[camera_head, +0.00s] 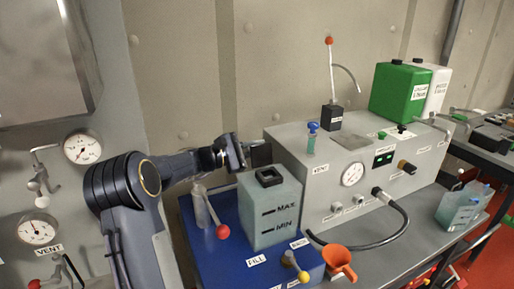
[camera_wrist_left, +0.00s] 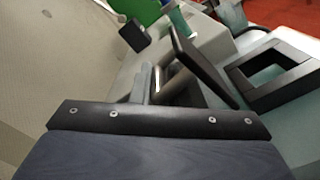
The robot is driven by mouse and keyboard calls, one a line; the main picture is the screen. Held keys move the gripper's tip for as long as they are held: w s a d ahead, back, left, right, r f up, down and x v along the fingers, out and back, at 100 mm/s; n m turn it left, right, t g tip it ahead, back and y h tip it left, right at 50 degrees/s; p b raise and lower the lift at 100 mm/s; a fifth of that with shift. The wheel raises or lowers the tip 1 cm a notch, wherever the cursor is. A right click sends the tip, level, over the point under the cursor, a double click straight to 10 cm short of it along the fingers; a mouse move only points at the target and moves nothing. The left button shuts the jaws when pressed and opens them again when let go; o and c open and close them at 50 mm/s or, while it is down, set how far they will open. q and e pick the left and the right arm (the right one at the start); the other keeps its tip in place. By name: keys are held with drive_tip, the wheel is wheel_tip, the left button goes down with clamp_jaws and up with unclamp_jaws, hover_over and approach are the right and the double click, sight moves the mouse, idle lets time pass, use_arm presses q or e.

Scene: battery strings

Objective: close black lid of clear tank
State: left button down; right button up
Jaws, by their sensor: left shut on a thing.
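The clear tank (camera_head: 270,222), marked MAX and MIN, stands on a blue base. Its black square collar (camera_head: 269,177) is uncovered on top, and the collar's opening also shows in the left wrist view (camera_wrist_left: 262,78). The black lid (camera_head: 261,154) is raised at the collar's far side, and in the left wrist view it is a tilted dark plate (camera_wrist_left: 203,66). My left gripper (camera_head: 241,155) comes in from the left, behind and above the tank, and is shut on the lid; its fingers (camera_wrist_left: 157,84) meet the lid's near face. The exact contact is partly hidden. My right gripper is not in view.
A grey machine (camera_head: 350,175) with a gauge stands close to the right of the tank. A green container (camera_head: 400,92) stands farther back.

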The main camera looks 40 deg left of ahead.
sight(263, 150)
use_arm(q)
drive_tip(key=shift+a+r, duration=0.1)
drive_tip(key=shift+r, duration=0.15)
